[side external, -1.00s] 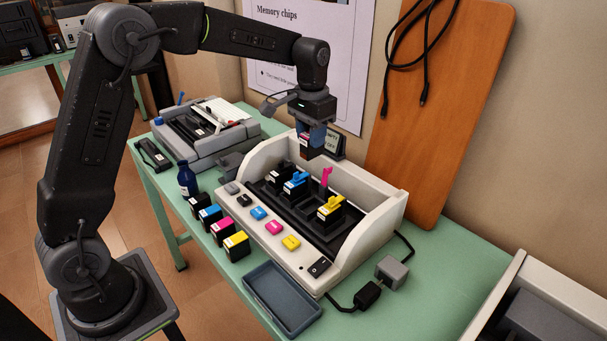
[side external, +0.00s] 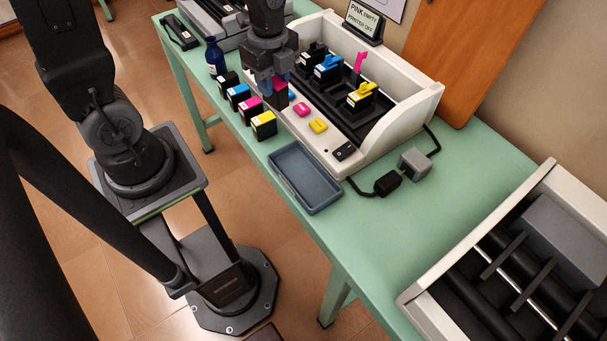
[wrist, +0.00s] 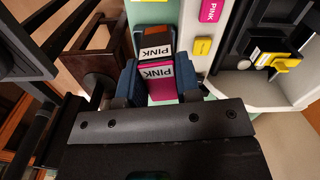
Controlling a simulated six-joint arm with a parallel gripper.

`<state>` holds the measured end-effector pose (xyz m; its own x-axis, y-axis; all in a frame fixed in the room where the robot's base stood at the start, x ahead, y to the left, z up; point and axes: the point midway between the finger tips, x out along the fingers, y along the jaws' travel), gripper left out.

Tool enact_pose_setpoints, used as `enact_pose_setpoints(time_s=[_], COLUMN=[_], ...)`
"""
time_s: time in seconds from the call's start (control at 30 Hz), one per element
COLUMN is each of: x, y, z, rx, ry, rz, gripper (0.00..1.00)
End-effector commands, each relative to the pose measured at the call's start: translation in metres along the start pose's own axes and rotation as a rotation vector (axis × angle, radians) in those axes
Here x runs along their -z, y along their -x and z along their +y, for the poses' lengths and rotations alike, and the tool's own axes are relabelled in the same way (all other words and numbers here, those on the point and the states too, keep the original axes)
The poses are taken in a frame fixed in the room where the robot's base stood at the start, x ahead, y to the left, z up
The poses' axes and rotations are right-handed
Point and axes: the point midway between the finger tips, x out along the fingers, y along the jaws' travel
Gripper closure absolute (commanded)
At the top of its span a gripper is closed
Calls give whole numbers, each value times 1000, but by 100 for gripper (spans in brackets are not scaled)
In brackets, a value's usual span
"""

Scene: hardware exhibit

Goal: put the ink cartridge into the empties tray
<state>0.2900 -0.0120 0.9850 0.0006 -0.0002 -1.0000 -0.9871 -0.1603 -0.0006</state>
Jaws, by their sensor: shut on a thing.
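My gripper (side external: 272,86) is shut on a pink ink cartridge (side external: 280,98), which it holds above the front row of the table, over the spare cartridges and printer buttons. In the wrist view, the held cartridge (wrist: 160,88) sits between the blue fingers, its white label reading PINK. The empties tray (side external: 281,158) is a shallow blue-grey tray, empty, on the green table to the right of my gripper, in front of the printer.
The white printer (side external: 420,105) holds black, blue and yellow cartridges; a pink lever (side external: 359,61) stands upright. A magenta spare (side external: 249,107) and a yellow spare (side external: 263,125) stand left of the tray. A power adapter (side external: 387,183) and its cable lie right of it. A sign (side external: 364,19) reads PINK EMPTY, PRINTER OFF.

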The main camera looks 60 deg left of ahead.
Motion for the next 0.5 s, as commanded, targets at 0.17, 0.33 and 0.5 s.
enact_pose_setpoints(time_s=[0.17,0.33,0.5], x=[-1,16,53], y=[-9,-22,-44], z=[22,27,30], rx=[0,-4,-7], ry=[-135,-171,-174], rz=[0,0,-1], gripper=[92,92,92])
